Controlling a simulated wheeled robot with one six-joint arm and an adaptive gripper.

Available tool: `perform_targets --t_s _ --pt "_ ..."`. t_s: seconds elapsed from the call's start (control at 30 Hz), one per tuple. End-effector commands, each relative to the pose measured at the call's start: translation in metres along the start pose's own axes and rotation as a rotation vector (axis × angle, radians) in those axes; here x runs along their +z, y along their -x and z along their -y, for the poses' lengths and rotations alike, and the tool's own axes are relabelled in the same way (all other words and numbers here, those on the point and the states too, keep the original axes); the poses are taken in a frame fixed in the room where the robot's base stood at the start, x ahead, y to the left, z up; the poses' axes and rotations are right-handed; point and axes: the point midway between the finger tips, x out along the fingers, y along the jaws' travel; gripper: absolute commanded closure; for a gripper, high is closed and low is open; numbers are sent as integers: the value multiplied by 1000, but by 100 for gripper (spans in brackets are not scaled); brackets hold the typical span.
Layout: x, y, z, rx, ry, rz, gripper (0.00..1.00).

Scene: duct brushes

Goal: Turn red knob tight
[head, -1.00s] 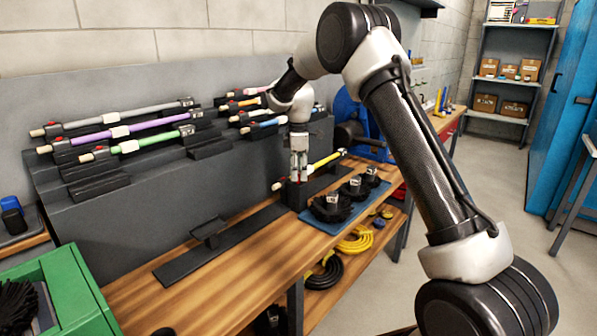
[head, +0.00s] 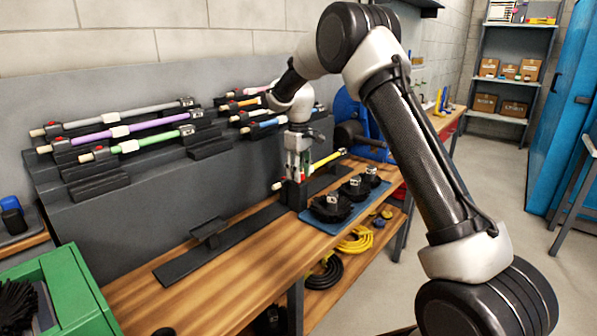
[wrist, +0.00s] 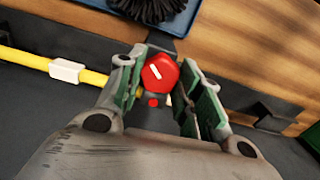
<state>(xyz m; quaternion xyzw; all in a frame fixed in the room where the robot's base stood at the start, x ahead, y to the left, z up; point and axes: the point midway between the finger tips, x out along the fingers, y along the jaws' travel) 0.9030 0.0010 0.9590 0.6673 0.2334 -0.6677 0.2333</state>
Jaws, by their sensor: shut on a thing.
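The red knob (wrist: 160,72) shows in the wrist view between the two fingers, with a white mark on its face. My gripper (wrist: 158,90) points down at it, and its green-padded fingers are closed around the knob. A yellow rod (wrist: 25,58) with a white collar (wrist: 67,71) runs in from the left toward the knob. In the head view my gripper (head: 297,178) is over the dark holder on the bench, and the yellow rod (head: 328,160) sticks out to its right. The knob is hidden by the fingers there.
Black round brushes (head: 331,208) stand on a blue mat (head: 313,222) just right of the holder. Grey, purple (head: 150,129) and green rods lie on the sloped rack behind. A dark rail (head: 180,268) lies on the bench to the left, with bare wood in front.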

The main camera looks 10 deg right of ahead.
Motion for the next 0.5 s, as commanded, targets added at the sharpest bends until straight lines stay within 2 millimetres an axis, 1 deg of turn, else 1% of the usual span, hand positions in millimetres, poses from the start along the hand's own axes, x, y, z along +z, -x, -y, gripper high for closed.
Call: perform_targets --t_s 0.5 --pt "0 1 0 1 -481 -2 89"
